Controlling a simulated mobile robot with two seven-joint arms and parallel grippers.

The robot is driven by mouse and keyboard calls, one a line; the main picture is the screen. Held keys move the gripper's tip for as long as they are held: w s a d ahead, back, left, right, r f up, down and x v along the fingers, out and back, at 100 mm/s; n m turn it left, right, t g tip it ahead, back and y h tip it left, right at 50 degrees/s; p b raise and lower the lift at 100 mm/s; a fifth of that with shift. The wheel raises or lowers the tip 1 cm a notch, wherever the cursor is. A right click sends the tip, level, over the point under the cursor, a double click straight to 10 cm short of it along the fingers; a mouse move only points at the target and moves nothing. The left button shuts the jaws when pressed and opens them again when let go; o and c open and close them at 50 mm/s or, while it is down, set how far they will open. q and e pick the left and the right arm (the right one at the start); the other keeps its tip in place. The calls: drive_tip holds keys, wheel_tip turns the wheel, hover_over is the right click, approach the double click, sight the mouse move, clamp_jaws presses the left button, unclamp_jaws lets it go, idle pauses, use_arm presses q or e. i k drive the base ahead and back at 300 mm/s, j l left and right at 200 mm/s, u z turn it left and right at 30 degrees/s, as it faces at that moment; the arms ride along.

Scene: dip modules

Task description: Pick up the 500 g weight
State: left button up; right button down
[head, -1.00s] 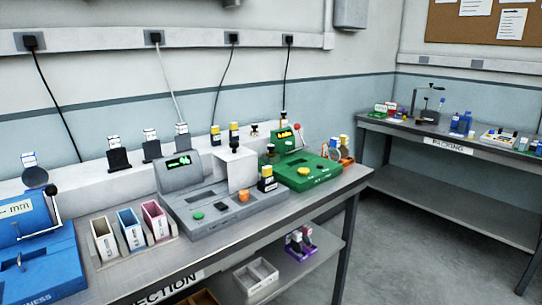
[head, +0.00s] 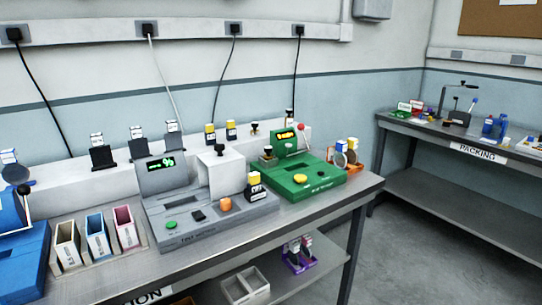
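Neither of my grippers is in view. No label that reads 500 g can be made out. Small dark knobbed pieces that look like weights stand on the bench: one (head: 219,150) on the white block of the grey test machine (head: 190,215), one (head: 267,152) at the left of the green machine (head: 305,180), and one (head: 254,129) on the white ledge behind. I cannot tell which of them, if any, is the 500 g weight.
The steel bench (head: 100,282) also holds a blue machine (head: 22,255) and white, blue and pink bins (head: 97,235). A lower shelf carries a white divided tray (head: 245,287) and a purple holder (head: 298,258). The packing table (head: 455,195) stands right, across open floor (head: 410,260).

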sight(268, 149)
drive_tip(key=i+l+u, duration=0.1)
drive_tip(key=l, duration=0.3)
drive_tip(key=i+l+u, duration=0.1)
drive_tip(key=i+l, duration=0.15)
drive_tip(key=l, duration=0.2)
drive_tip(key=i+l+u, duration=0.1)
drive_tip(key=l, duration=0.3)
drive_tip(key=i+l+u, duration=0.15)
drive_tip(key=l, duration=0.3)
drive_tip(key=i+l+u, duration=0.1)
drive_tip(key=l, duration=0.4)
drive_tip(key=i+l+u, duration=0.1)
drive_tip(key=l, duration=0.35)
drive_tip(key=i+l+u, duration=0.1)
drive_tip(key=l, duration=0.4)
